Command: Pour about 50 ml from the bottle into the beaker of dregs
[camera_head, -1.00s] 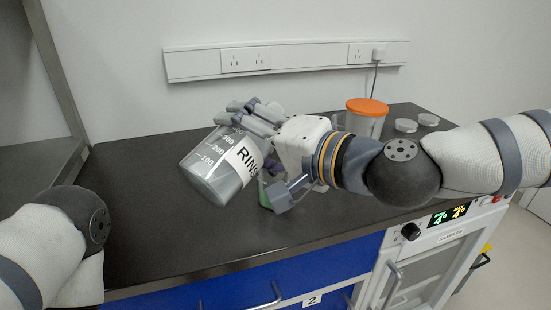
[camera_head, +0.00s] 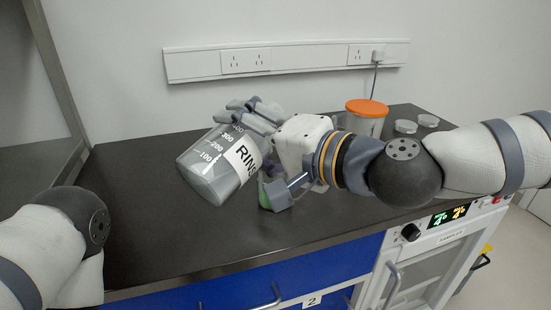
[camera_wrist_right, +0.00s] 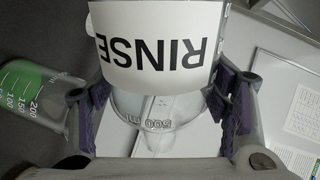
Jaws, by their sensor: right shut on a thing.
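The clear bottle (camera_head: 207,175) with a RINSE label is held in the air above the bench, strongly tilted, its base at the lower left. My right gripper (camera_head: 262,130) is shut on it; in the right wrist view its fingers lie either side of the bottle (camera_wrist_right: 155,40). The beaker of dregs (camera_head: 264,194), holding green liquid, stands below, mostly hidden by the bottle and gripper; it also shows at the left of the right wrist view (camera_wrist_right: 32,92). The bottle's mouth is hidden in the head view, and I cannot tell whether liquid is flowing. My left gripper is out of view.
A clear jar with an orange lid (camera_head: 367,108) stands behind my right forearm. Small clear dishes (camera_head: 428,120) lie at the back right. The dark bench (camera_head: 140,225) is clear on the left. A wall socket strip (camera_head: 300,60) runs behind.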

